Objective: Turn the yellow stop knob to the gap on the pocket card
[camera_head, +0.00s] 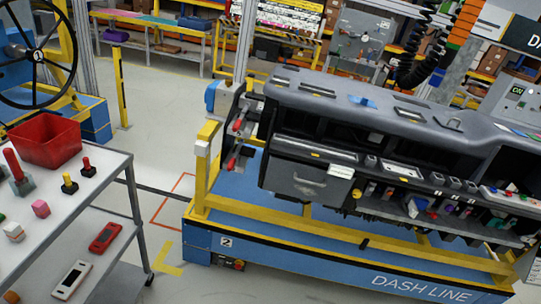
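A dashboard module (370,108) sits tilted on a blue and yellow frame. A small yellow knob-like part (357,193) shows low on its front, right of the glove box (305,180); it is too small to tell which way it points. A white card (341,170) with dark print is at the glove box's upper right corner. I cannot read it or tell whether it is the pocket card. A small yellow and black part (69,184) stands on the cart at left. My gripper is not in view.
The grey cart (110,205) at left holds a red bin (46,140) and several small parts, with two handheld devices on its lower shelf. The blue DASH LINE base (330,265) fills the lower right. Open floor lies between them.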

